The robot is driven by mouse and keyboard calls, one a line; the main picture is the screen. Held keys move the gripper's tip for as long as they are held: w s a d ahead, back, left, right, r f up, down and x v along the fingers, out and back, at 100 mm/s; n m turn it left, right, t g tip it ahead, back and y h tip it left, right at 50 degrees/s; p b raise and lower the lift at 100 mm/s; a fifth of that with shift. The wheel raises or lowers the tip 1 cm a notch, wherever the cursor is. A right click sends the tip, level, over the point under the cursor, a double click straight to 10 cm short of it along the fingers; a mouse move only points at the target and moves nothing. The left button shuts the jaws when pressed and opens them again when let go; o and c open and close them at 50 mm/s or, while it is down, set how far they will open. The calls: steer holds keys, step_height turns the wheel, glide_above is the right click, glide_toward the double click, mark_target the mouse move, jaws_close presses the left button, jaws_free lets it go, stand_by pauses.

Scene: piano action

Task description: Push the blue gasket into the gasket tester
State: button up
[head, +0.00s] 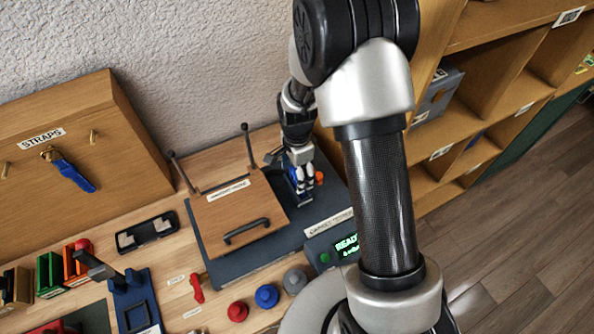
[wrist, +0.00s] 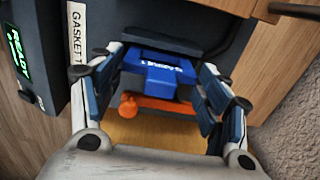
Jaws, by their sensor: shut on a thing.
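The blue gasket (wrist: 158,78) is a T-shaped block with white lettering on it, between my fingers in the wrist view. Its blue also shows below my gripper (head: 301,186) in the head view. My gripper is shut on the blue gasket, a finger on each side. The gasket tester (head: 265,237) is a dark flat unit with a white label and a green READY display (head: 346,245). Its label and display (wrist: 17,50) also show at the left of the wrist view. The gasket's far edge lies against the tester's dark body; how deep it sits is hidden.
An orange part (wrist: 158,108) lies just below the gasket in the wrist view, and a wooden surface shows beneath. A wooden lid with a black handle (head: 247,231) is left of my gripper. Red, blue and grey knobs (head: 267,296) stand in front. A textured wall is behind.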

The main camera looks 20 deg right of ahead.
steer(key=shift+f+b, duration=0.3)
steer(key=shift+f, duration=0.3)
steer(key=o, duration=1.1)
steer(key=shift+o, duration=0.7)
steer(key=shift+s+r+p, duration=0.1)
steer(key=shift+r+p, duration=1.05)
steer(key=shift+r, duration=0.45)
steer(key=shift+r+p, duration=1.75)
steer(key=shift+r, duration=0.7)
